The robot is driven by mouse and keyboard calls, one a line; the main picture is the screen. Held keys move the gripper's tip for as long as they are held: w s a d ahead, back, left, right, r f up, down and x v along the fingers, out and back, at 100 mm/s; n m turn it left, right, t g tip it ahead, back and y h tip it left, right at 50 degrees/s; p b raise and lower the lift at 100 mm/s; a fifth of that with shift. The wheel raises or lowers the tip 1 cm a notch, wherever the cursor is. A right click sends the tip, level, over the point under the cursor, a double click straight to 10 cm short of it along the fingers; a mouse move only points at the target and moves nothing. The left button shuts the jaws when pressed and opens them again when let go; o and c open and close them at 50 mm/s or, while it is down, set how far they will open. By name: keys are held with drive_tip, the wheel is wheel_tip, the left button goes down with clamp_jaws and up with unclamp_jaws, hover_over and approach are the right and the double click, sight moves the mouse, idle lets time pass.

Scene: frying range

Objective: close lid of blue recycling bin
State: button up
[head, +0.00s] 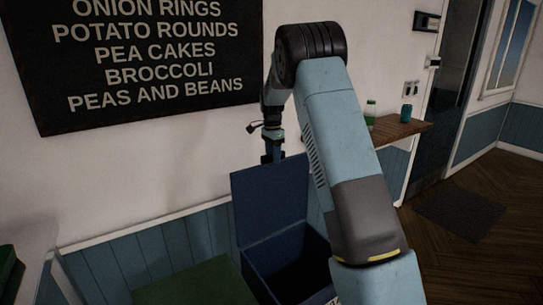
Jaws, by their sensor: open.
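The blue recycling bin (322,297) stands by the wall at the bottom middle of the head view, partly hidden by my arm. Its lid (268,205) is raised nearly upright at the back, and the dark inside of the bin shows. My gripper (272,152) points down at the top edge of the lid, on its wall side. It is open and holds nothing that I can see. Its fingertips seem hidden behind the lid, and I cannot tell whether they touch it.
A flat green top (195,284) is left of the bin. A wooden shelf (400,131) at right bears a green bottle (370,112) and a teal can (406,113). A black menu board (150,60) hangs on the wall. Open floor (500,220) and a dark mat (462,212) lie at right.

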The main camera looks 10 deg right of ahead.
clamp_jaws()
idle(0.3)
